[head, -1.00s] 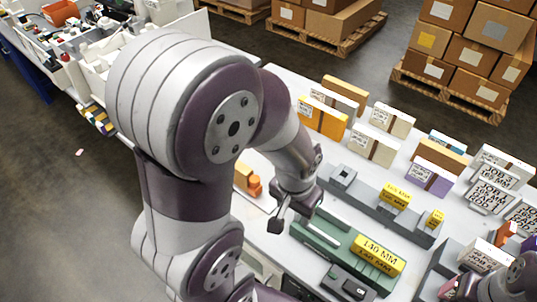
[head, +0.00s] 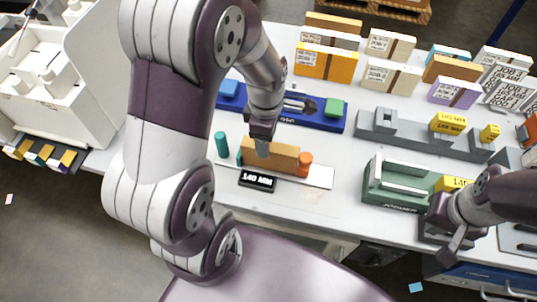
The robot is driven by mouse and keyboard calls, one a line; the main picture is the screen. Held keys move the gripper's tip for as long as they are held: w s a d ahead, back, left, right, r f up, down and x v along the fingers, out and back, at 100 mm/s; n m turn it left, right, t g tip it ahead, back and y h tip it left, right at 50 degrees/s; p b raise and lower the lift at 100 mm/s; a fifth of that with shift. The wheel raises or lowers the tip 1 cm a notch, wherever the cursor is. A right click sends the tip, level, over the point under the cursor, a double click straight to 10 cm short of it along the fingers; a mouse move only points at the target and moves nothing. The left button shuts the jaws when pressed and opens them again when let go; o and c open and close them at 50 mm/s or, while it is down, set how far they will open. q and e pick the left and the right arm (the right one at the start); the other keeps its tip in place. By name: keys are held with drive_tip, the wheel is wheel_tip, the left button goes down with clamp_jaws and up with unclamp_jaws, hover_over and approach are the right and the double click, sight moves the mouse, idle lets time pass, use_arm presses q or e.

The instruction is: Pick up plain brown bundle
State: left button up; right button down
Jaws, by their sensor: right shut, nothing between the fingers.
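A plain brown block-shaped bundle (head: 284,158) stands on a white strip between a teal piece and an orange cylinder. My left gripper (head: 262,149) points down at it from above, with a grey finger over its upper edge. The far finger is hidden, so I cannot tell whether the jaws grip it. Other plain brown bundles stand at the back: one (head: 445,69) behind the purple-and-white box and one (head: 333,21) at the far edge. My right gripper (head: 441,259) is shut and empty at the table's front edge, lower right.
A black "140 MM" label (head: 257,180) lies before the strip (head: 318,177). A blue tray (head: 316,122) is behind it. A green fixture (head: 400,184) and a grey rail (head: 415,138) stand to the right. White machinery (head: 75,110) is at the left.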

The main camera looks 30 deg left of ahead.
sight(271, 146)
use_arm(q)
drive_tip(key=f, duration=0.1)
drive_tip(key=d+f, duration=0.1)
drive_tip(key=f, duration=0.2)
drive_tip(key=shift+s+d+f, duration=0.15)
drive_tip(key=shift+d+f, duration=0.05)
drive_tip(key=shift+d, duration=0.05)
drive_tip(key=shift+f, duration=0.25)
drive_tip(key=shift+a, duration=0.2)
drive_tip(key=c, duration=1.1)
